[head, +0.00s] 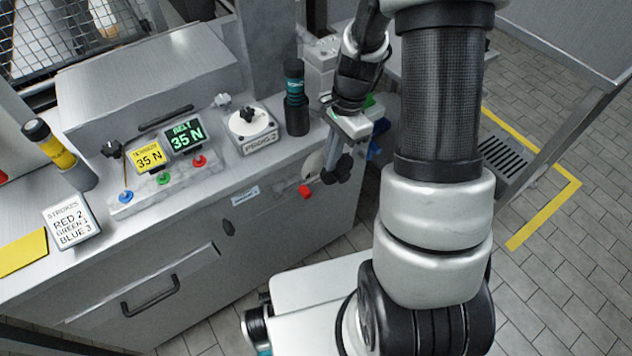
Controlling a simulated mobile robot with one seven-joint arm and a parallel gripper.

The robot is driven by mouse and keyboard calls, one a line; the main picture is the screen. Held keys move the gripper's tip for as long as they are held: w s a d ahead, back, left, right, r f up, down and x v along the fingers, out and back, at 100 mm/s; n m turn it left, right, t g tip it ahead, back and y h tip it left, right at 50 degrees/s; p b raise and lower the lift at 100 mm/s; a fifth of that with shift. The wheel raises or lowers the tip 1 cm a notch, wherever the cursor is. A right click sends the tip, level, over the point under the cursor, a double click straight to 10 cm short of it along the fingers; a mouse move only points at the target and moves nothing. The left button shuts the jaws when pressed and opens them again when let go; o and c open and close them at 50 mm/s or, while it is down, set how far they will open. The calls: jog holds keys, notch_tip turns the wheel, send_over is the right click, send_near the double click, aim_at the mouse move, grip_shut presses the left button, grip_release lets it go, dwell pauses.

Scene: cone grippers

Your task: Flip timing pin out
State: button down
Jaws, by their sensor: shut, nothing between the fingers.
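A small red knob (305,192) sticks out of the cabinet's front face near its right end. A light grey rounded part (312,165) is beside it. I cannot tell for certain which of these is the timing pin. My gripper (336,174) hangs at the cabinet's right end, pointing down, just right of the red knob and apart from it. Its dark fingers are shut and hold nothing. The gripper and arm hide part of the cabinet's right end.
The grey cabinet top (215,185) carries a yellow display (149,157), a green display (185,136), a white dial (250,122), a dark bottle-like cylinder (296,98) and a strokes sign (71,221). A drawer handle (150,295) juts from the front.

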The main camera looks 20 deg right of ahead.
aim_at(305, 193)
jog(key=a+f, duration=0.1)
jog(key=a+f+b, duration=0.1)
jog(key=f, duration=0.1)
jog(key=s+a+f, duration=0.1)
jog(key=shift+f, duration=0.4)
jog(key=shift+s+a+f+b, duration=0.2)
jog(key=shift+a+b, duration=0.1)
jog(key=shift+a, duration=0.25)
jog(key=shift+s+a+r+p, duration=0.1)
jog(key=shift+s+a+p, duration=0.1)
jog(key=shift+a, duration=0.4)
jog(key=shift+s+a+p, duration=0.15)
jog(key=shift+a+p, duration=0.05)
jog(key=shift+a, duration=0.35)
jog(key=shift+s+a, duration=0.1)
jog(key=shift+a, duration=0.05)
